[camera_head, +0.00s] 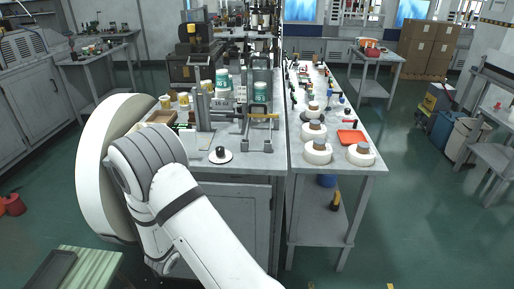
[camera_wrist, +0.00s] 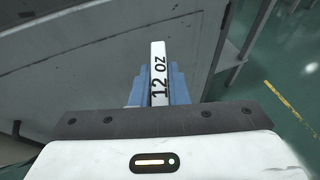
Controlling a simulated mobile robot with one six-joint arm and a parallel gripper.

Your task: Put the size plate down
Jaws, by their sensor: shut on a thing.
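The size plate (camera_wrist: 158,62) is a narrow white bar marked "12 oz" in black. It shows in the wrist view, standing out from between the blue fingers of my gripper (camera_wrist: 158,84). The fingers are shut on it, one on each side. Beyond the plate is a grey surface with a dark seam, and I see no contact between them. In the head view my white arm covers the lower left middle; I cannot make out the gripper or the plate there.
A grey bench (camera_head: 240,164) holds a forming fixture (camera_head: 262,115) and a white disc with a black knob (camera_head: 220,155). A second bench (camera_head: 349,167) on the right carries white rolls (camera_head: 318,153) and a red tray (camera_head: 351,137).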

